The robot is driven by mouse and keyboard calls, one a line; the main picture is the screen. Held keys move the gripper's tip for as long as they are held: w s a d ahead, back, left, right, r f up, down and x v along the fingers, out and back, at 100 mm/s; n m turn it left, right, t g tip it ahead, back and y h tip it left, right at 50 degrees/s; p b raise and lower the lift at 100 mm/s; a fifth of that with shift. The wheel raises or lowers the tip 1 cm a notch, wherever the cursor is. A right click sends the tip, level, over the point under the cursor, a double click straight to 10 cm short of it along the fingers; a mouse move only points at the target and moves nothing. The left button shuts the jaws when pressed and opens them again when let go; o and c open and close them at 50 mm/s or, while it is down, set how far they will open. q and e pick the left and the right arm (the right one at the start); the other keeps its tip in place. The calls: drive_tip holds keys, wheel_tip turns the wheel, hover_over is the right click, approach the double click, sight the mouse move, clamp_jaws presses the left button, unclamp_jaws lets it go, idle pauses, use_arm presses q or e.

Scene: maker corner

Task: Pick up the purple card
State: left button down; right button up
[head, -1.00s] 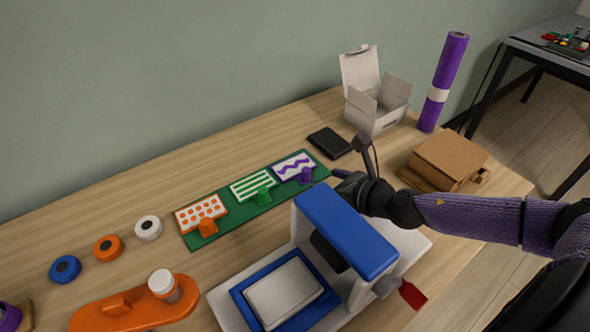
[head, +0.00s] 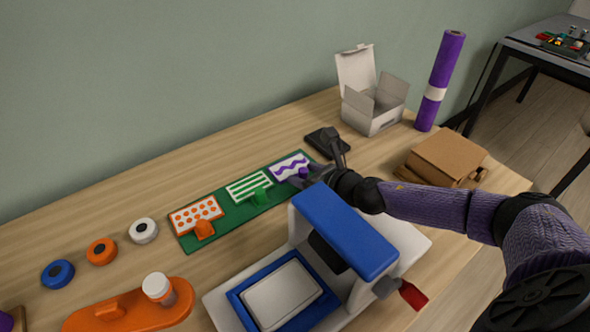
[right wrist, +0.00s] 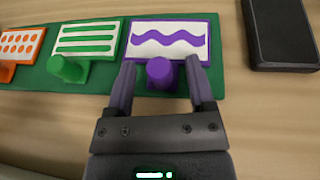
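The purple card (head: 288,164) is white with a purple border, a purple wavy line and a round purple knob (right wrist: 160,71). It lies at the right end of a green strip (head: 236,218). My right gripper (right wrist: 160,78) is open, with one finger on each side of the knob; I cannot tell whether they touch it. In the head view my right arm reaches in from the right and its gripper partly hides the card's near side. An orange dotted card (head: 195,214) and a green striped card (head: 249,184) lie left of it. My left gripper is not in view.
A blue and white press (head: 345,230) with a red handle stands just in front of the strip. A black flat box (head: 320,137) lies right of the strip. A white open box (head: 372,108), purple roll (head: 440,80) and brown box (head: 446,157) stand farther right.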

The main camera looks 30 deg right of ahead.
clamp_jaws()
